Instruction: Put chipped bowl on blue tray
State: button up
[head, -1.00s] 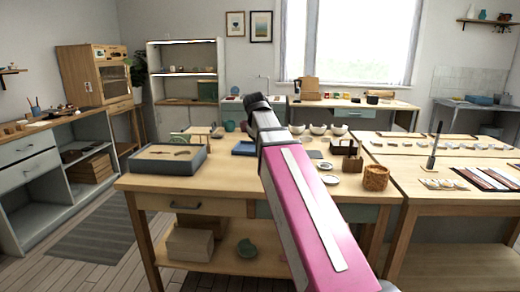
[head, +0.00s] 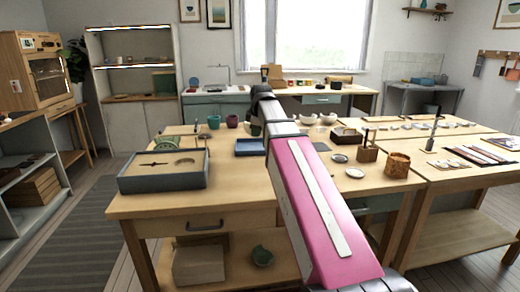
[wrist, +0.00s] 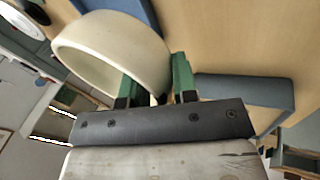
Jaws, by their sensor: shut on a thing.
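A cream bowl (wrist: 115,50) is held in my gripper (wrist: 155,90) in the wrist view, its wall between the two green fingers. I take it for the chipped bowl, though I cannot make out a chip. In the head view my arm hides the gripper and the held bowl. The blue tray (head: 249,147) lies flat on the near worktable, just left of my arm, and its visible part looks empty. A blue edge (wrist: 138,10) beyond the bowl in the wrist view may be this tray.
A grey box with a sandy top (head: 163,170) stands on the worktable (head: 225,185) at left. Cream bowls (head: 328,118) stand behind my arm at right. A wooden box (head: 367,153), a woven pot (head: 397,165) and small dishes (head: 355,173) stand further right. Bare wood lies before the tray.

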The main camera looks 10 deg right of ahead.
jog(key=w+n, duration=0.1)
jog(key=n, duration=0.1)
jog(key=w+a+n+y, duration=0.2)
jog(key=n, duration=0.1)
jog(key=shift+w+f+n, duration=0.15)
jog(key=shift+w+n, duration=0.15)
jog(key=shift+g, duration=0.3)
jog(key=w+d+f, duration=0.2)
jog(key=w, duration=0.1)
jog(key=w+d+f, duration=0.2)
jog(key=d, duration=0.1)
jog(key=w+d+f, duration=0.2)
jog(key=w, duration=0.1)
jog(key=shift+w+d+f, duration=0.15)
jog(key=shift+w+f, duration=0.2)
jog(key=shift+f, duration=2.1)
jog(key=o, duration=0.9)
jog(key=shift+f, duration=0.1)
jog(key=shift+c, duration=0.2)
jog(key=v, duration=1.2)
jog(key=shift+d, duration=0.3)
